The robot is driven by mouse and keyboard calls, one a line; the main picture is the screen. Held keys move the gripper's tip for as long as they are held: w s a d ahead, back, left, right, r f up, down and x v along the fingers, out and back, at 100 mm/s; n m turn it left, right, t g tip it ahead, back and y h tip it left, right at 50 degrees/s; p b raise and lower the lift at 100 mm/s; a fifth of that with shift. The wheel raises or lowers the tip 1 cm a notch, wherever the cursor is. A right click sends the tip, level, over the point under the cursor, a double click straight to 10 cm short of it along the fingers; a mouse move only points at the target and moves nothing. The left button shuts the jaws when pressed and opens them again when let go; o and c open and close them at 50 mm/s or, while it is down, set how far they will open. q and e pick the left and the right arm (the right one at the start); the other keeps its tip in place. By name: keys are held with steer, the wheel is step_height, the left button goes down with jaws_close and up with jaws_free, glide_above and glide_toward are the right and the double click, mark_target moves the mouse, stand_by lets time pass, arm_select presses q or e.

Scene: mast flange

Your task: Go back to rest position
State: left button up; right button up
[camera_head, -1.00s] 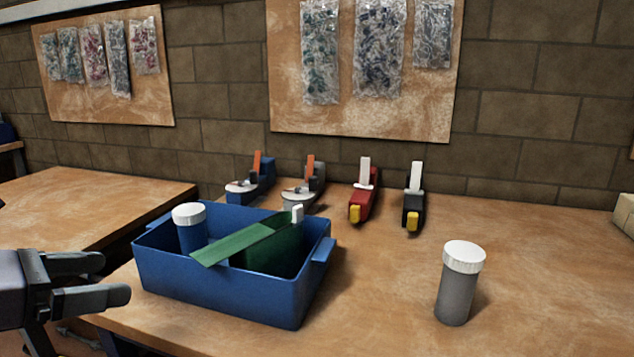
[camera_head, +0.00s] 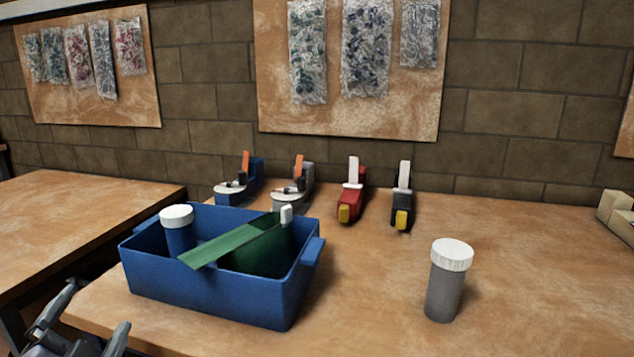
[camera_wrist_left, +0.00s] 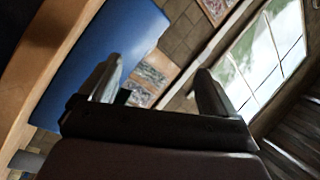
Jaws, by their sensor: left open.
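My left gripper (camera_head: 92,332) is at the lower left of the head view, in front of the near left edge of the workbench and below the rim of the blue bin (camera_head: 205,293). Its two fingers are spread apart with nothing between them. In the left wrist view my left gripper (camera_wrist_left: 160,90) also shows open and empty, with the side of the blue bin (camera_wrist_left: 95,50) to its left. My right gripper is not in view.
The bin holds a blue white-capped bottle (camera_head: 178,232) and a green piece (camera_head: 240,245). A grey white-capped bottle (camera_head: 445,285) stands on the workbench (camera_head: 385,310). Several small tools, including a red one (camera_head: 350,195), line the back. Another table (camera_head: 80,225) is at left.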

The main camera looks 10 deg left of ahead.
arm_select(q)
step_height(320, 180, down, 10)
steer(key=s+d+n+g, duration=0.2)
steer(key=s+n+g, duration=0.1)
steer(key=n+g, duration=0.15)
steer(key=s+d+f+g+h, duration=0.7)
steer(key=s+d+f+g, duration=0.3)
steer(key=s+d+f, duration=0.35)
steer(key=w+d+f+t+h, duration=0.2)
steer(key=w+d+f+t, duration=0.2)
steer(key=w+f+t, duration=0.3)
step_height(320, 180, up, 12)
steer(key=a+p, duration=0.1)
steer(key=p, duration=1.3)
steer(key=shift+w+a+r+y, duration=0.15)
steer(key=shift+r+y, duration=0.05)
steer(key=shift+y, duration=0.1)
